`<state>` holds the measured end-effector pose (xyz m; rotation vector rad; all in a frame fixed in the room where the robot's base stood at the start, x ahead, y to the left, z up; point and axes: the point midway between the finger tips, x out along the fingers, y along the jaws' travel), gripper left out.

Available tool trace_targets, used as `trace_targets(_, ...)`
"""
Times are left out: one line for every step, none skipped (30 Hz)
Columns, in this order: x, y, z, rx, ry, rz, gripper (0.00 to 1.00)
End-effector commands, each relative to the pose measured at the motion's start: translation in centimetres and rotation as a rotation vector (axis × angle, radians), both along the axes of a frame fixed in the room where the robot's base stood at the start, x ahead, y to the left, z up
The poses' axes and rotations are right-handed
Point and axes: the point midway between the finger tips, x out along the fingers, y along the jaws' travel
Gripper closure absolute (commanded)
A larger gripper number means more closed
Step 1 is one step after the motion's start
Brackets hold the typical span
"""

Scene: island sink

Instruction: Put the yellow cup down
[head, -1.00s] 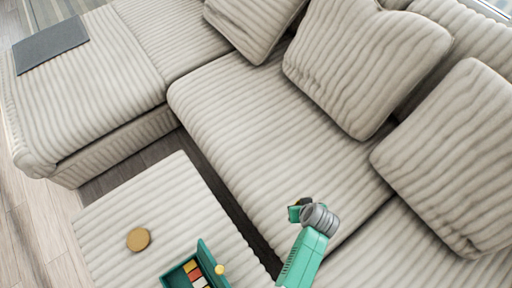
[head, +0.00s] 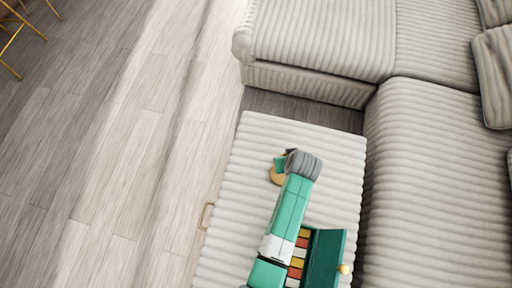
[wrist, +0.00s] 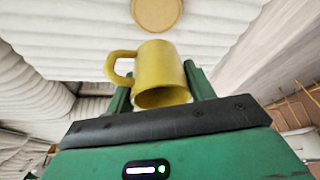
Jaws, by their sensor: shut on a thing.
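The yellow cup (wrist: 158,72) is held between the two green fingers of my gripper (wrist: 157,88) in the wrist view. Its handle points left and its open rim faces the camera. In the head view my gripper (head: 280,163) is over the ribbed ottoman, and the cup is hidden behind my arm. A round tan disc (wrist: 157,13) shows just beyond the cup in the wrist view. In the head view the disc (head: 277,178) is partly covered by my gripper. Its gap from the cup cannot be judged.
A green box (head: 300,255) of coloured pieces, with its lid (head: 327,258) up, sits on the ottoman (head: 255,150) beside my arm. A ribbed sofa (head: 425,180) stands to the right and behind. Wooden floor (head: 140,130) is clear on the left.

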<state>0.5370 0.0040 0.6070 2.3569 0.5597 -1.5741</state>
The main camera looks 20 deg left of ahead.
Motion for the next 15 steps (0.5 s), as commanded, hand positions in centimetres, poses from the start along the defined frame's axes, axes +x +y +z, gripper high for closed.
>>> trace_targets(0.1, 0.1, 0.0, 0.000, 0.000, 0.001, 0.71)
trace_targets(0.1, 0.1, 0.0, 0.000, 0.000, 0.001, 0.71)
trace_targets(0.1, 0.1, 0.1, -0.001, 0.000, 0.002, 0.71)
trace_targets(0.1, 0.1, 0.1, -0.001, 0.000, 0.002, 0.71)
trace_targets(0.1, 0.2, 0.1, -0.001, 0.000, 0.002, 0.71)
trace_targets(0.1, 0.2, -0.1, -0.001, 0.000, 0.002, 0.71)
trace_targets(0.1, 0.2, -0.5, -0.001, 0.001, 0.002, 0.71)
trace_targets(0.1, 0.2, -1.1, -0.001, 0.001, 0.002, 0.71)
trace_targets(0.0, 0.2, -2.3, -0.001, 0.002, 0.002, 0.71)
trace_targets(0.0, 0.2, -3.1, -0.001, 0.003, 0.002, 0.71)
trace_targets(0.0, 0.2, -3.8, 0.000, 0.002, 0.001, 0.71)
trace_targets(0.1, 0.2, -4.7, 0.000, 0.002, 0.001, 0.71)
trace_targets(0.1, 0.2, -5.2, 0.000, 0.002, 0.001, 0.71)
trace_targets(0.1, 0.2, -5.7, -0.001, 0.001, 0.001, 0.71)
trace_targets(0.1, 0.2, -6.1, 0.000, 0.000, 0.001, 0.71)
